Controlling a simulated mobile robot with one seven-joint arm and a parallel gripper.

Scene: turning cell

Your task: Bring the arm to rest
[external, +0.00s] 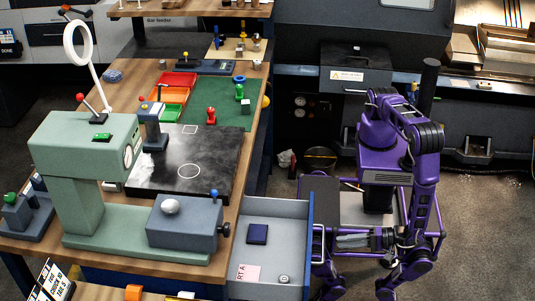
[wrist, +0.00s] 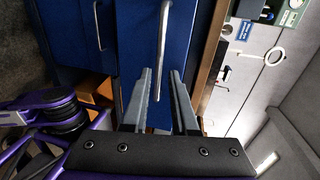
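My purple arm (external: 425,190) is bent, its forearm hanging down and its wrist low beside the open drawer (external: 312,215). My gripper (external: 345,241) points left at the drawer front in the external view. In the wrist view my gripper (wrist: 160,72) has its two grey fingers apart with a gap between them. The drawer's metal handle (wrist: 164,25) runs through the view in line with that gap, against the blue front (wrist: 133,35). The fingers hold nothing that I can see. I cannot tell whether they touch the handle.
The workbench (external: 225,225) carries a green press (external: 85,150) and a grey block (external: 185,225). Open floor (external: 480,240) lies to the right of my base.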

